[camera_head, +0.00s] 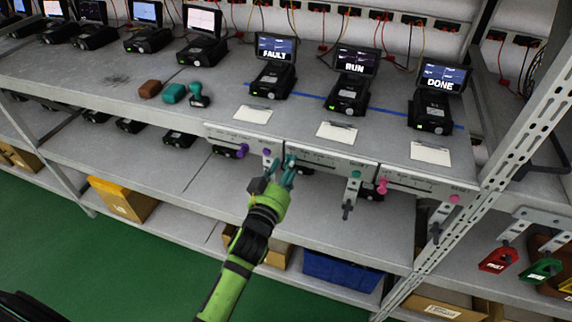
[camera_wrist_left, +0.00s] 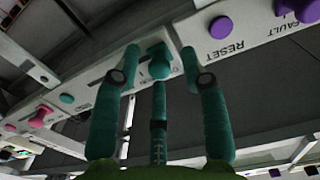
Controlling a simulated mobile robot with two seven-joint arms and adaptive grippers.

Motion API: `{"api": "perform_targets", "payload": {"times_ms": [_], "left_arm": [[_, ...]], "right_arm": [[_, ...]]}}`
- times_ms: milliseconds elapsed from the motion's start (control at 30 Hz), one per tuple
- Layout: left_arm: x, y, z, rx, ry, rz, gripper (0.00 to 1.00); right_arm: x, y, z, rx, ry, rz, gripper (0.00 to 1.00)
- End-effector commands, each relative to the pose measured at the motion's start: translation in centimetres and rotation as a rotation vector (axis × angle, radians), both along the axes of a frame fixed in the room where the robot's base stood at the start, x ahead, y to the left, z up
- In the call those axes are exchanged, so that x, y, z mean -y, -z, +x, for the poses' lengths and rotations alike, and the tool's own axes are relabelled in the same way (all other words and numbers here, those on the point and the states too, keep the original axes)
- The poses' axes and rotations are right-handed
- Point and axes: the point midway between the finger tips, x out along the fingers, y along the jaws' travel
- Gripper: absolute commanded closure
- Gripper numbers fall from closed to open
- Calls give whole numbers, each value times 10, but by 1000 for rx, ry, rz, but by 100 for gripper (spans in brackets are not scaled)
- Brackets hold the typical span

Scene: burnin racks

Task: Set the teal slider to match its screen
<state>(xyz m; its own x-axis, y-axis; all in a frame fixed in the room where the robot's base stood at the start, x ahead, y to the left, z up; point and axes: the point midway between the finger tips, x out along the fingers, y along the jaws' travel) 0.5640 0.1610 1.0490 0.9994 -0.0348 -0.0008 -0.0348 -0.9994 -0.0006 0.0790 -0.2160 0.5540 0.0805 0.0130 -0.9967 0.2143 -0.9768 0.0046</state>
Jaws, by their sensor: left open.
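The teal slider's knob (camera_wrist_left: 159,66) shows in the wrist view at the left end of the middle panel, by the purple button (camera_wrist_left: 221,27) marked RESET on the neighbouring panel. My left gripper (camera_head: 284,168) is open at the shelf's front edge, and its fingers (camera_wrist_left: 160,75) reach up around the knob; I cannot tell whether they touch it. In the head view the fingers largely cover the knob. The middle panel (camera_head: 330,164) has a teal button (camera_head: 355,175) at its right. The screen (camera_head: 356,61) above it reads RUN. My right gripper is not in view.
A purple slider (camera_head: 242,151) is on the left panel and a pink slider (camera_head: 382,185) on the right panel. Neighbouring screens read FAULT (camera_head: 276,48) and DONE (camera_head: 443,76). A rack post (camera_head: 515,150) stands at right.

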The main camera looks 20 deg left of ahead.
Motion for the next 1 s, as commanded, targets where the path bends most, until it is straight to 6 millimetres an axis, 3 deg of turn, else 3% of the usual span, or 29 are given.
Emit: {"api": "perform_targets", "payload": {"times_ms": [300,333,400,433,667,1000], "left_arm": [[0,1,4,-1,0,0,57],[0,1,4,-1,0,0,65],[0,1,4,-1,0,0,93],[0,1,4,-1,0,0,100],[2,0,4,2,0,-2,100],[36,-2,3,6,0,-3,100]], "right_arm": [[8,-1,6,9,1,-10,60],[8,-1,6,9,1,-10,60],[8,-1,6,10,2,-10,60],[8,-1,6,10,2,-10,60],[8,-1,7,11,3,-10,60],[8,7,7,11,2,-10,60]]}}
